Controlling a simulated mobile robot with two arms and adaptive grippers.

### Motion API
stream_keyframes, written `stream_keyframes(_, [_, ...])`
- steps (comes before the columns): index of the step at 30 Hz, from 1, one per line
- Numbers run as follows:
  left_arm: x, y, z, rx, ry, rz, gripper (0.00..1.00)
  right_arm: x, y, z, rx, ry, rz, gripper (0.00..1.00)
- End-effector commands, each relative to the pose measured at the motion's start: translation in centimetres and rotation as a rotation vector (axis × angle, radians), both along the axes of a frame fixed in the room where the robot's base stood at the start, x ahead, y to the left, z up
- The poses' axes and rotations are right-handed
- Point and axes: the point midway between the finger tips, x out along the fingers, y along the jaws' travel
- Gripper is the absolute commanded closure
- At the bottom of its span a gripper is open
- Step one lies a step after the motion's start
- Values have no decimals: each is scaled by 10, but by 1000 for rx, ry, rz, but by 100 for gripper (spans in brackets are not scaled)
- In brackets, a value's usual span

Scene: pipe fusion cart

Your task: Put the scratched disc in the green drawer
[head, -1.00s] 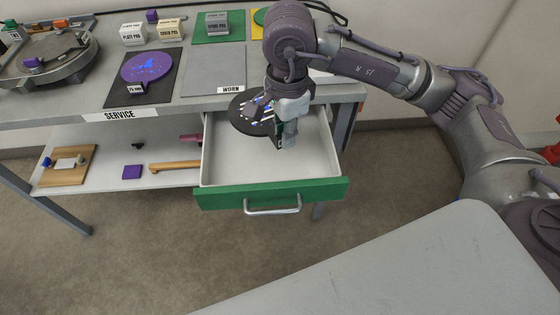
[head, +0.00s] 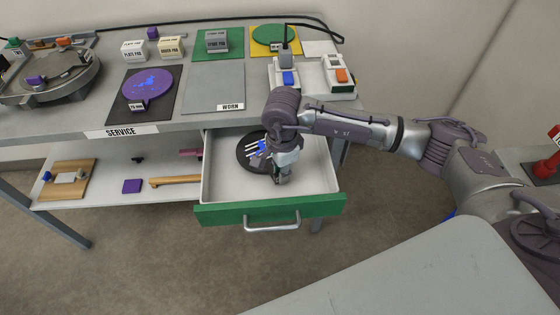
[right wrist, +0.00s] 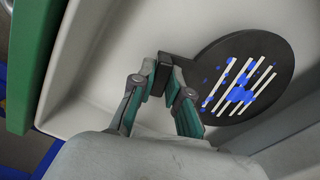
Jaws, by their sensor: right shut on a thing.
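The scratched disc (head: 246,157) is black with white stripes and blue spots. It is inside the open green drawer (head: 225,215), low over or on its pale floor toward the back; I cannot tell if it touches. My right gripper (head: 279,178) is inside the drawer too. In the right wrist view the gripper (right wrist: 166,92) is shut on the dark tab at the edge of the disc (right wrist: 262,62), which looks about flat. The gripper and wrist hide the right part of the disc in the head view. My left gripper is not in view.
The bench above holds a purple disc (head: 148,84) on a black mat, an empty grey WORN mat (head: 215,88), a green disc (head: 273,35) and a device with blue and orange buttons (head: 312,77). The drawer's front part is clear. A grey surface (head: 430,265) lies at front right.

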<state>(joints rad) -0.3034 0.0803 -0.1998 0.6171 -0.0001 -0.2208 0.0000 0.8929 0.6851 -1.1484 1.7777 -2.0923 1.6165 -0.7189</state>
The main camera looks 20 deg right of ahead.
Motion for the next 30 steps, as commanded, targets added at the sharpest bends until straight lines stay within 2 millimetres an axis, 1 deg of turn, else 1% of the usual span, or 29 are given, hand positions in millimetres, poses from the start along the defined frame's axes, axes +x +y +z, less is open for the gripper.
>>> stream_keyframes(3, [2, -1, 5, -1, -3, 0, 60, 18, -4, 3, 2, -4, -4, 100])
stream_keyframes(6, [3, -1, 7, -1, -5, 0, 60, 33, -9, 3, 3, -5, -4, 100])
stream_keyframes(7, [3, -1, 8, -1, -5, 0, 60, 35, -9, 2, 2, -3, -3, 100])
stream_keyframes(10, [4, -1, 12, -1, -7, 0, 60, 32, -9, -9, 2, -1, 0, 100])
stream_keyframes(17, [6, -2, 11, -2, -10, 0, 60, 33, -9, -11, 2, -4, 0, 100])
stream_keyframes(21, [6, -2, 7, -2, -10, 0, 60, 33, -9, -15, 1, -4, 0, 100])
stream_keyframes(22, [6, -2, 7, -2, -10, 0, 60, 32, -9, -15, 1, -1, 0, 83])
stream_keyframes(26, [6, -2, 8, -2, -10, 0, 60, 32, -9, -14, 1, -1, 0, 62])
stream_keyframes(27, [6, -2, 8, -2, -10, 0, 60, 32, -9, -14, 1, -1, 0, 60])
stream_keyframes(30, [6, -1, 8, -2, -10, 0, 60, 32, -9, -14, 1, -1, 0, 60])
